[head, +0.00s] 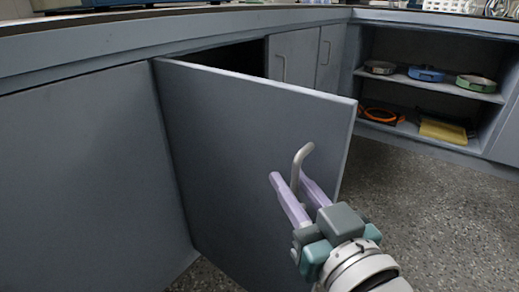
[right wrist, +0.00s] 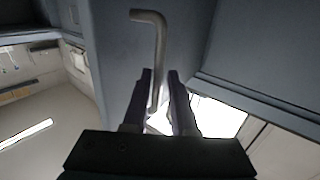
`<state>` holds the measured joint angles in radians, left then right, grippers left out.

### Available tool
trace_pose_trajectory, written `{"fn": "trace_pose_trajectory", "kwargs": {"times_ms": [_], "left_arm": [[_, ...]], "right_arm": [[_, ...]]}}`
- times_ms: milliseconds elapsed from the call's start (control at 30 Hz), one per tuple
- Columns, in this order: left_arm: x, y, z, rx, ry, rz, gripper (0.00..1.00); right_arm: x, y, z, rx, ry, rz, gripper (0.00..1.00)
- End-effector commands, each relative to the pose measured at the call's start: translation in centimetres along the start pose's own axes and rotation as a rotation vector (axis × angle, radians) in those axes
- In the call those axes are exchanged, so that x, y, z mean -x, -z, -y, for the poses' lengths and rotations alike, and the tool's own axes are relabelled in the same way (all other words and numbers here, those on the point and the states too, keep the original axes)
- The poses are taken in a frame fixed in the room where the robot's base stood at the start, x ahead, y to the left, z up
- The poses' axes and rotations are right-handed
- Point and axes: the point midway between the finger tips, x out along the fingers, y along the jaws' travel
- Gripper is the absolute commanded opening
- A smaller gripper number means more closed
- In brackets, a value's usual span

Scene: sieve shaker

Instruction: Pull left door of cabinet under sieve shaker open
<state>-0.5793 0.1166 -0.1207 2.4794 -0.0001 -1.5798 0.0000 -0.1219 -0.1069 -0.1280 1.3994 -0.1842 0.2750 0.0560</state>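The left cabinet door (head: 235,130) is a grey panel hinged at its left edge. It stands swung well out from the cabinet front, with a dark opening (head: 238,57) behind its top edge. Its pale bent bar handle (head: 302,155) is near the free edge; it also shows in the right wrist view (right wrist: 157,40). The fingers also show in the right wrist view (right wrist: 160,75). My left gripper is not in view.
Further closed doors (head: 294,56) with bar handles stand right of the opening. An open shelf unit (head: 440,86) at the back right holds several round sieves and a yellow item. The counter edge (head: 190,28) runs above. The speckled floor (head: 430,220) at right is clear.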

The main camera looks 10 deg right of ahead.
Motion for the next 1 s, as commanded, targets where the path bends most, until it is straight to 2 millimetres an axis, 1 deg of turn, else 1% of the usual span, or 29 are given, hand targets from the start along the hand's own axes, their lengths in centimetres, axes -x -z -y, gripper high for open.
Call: {"fn": "trace_pose_trajectory", "kwargs": {"times_ms": [67, 167, 400, 500, 600, 733, 1000], "left_arm": [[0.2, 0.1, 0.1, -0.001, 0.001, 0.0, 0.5], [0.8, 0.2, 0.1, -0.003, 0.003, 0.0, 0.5], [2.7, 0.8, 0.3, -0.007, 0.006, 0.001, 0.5], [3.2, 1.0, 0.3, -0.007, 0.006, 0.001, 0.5], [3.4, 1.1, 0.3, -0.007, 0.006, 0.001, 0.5], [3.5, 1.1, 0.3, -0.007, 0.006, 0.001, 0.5], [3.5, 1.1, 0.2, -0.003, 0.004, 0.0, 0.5]], "right_arm": [[0.2, 0.1, 0.0, 0.0, 0.0, 0.0, 0.26], [1.3, 0.2, 0.0, 0.0, 0.0, 0.002, 0.26], [6.1, 0.2, 0.0, -0.001, 0.0, 0.006, 0.26], [7.9, 0.2, 0.1, 0.0, 0.001, 0.004, 0.26], [9.1, 0.1, 0.1, 0.0, 0.001, 0.003, 0.26], [9.8, 0.0, 0.1, 0.0, 0.0, 0.001, 0.26], [9.9, 0.0, 0.1, 0.0, 0.0, 0.0, 0.26]]}}
